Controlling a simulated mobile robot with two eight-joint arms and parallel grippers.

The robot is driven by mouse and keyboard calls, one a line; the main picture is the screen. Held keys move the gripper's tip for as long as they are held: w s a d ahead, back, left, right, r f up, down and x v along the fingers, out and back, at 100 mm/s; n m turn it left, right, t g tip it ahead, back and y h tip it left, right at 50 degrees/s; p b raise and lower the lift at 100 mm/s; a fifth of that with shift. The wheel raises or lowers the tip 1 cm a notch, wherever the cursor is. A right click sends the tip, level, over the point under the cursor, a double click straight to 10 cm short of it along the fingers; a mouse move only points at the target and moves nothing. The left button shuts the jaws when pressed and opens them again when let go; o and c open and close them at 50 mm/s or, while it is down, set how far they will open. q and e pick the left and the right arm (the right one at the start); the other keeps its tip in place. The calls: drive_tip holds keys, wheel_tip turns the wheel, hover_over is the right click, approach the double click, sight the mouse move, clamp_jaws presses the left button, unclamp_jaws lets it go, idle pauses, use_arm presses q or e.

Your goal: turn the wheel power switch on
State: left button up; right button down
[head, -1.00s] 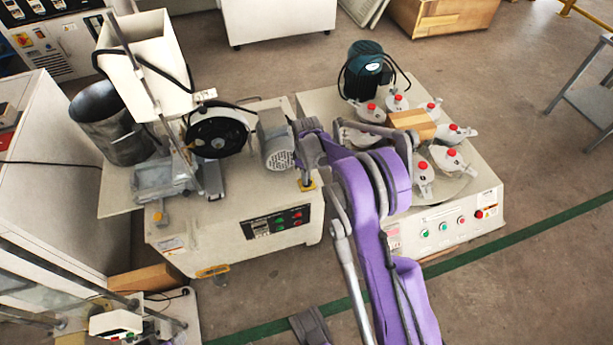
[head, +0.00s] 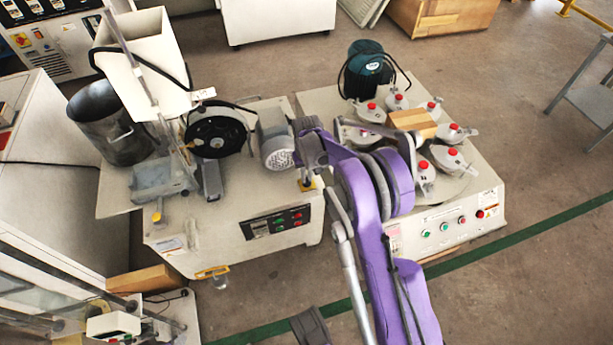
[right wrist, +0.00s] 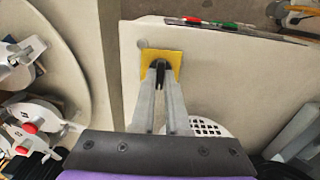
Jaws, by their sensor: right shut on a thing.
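The wheel power switch (right wrist: 160,69) is a small dark lever on a yellow plate (right wrist: 174,58) in the right wrist view. The plate is on the top of the cream machine (head: 230,268), near its right edge. My right gripper (right wrist: 160,76) is shut on the switch, with its two fingers close together over the plate. Whether the switch is on or off cannot be told.
A grey motor (head: 274,142) and a black wheel (head: 216,133) sit on the machine behind the switch. A control panel (head: 276,222) is on its front. A second machine (head: 450,236) with several red-knobbed clamps stands right. Open floor (head: 540,270) lies further right.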

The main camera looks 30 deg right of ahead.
drive_tip(key=m, duration=0.4)
drive_tip(key=shift+m, duration=0.3)
drive_tip(key=m, duration=0.4)
drive_tip(key=shift+b, duration=0.35)
drive_tip(key=shift+m, duration=0.4)
drive_tip(key=shift+d, duration=0.1)
drive_tip(key=c, duration=0.9)
unclamp_jaws()
wheel_tip(320, 180, up, 11)
drive_tip(key=p, duration=0.2)
drive_tip(key=shift+p, duration=0.35)
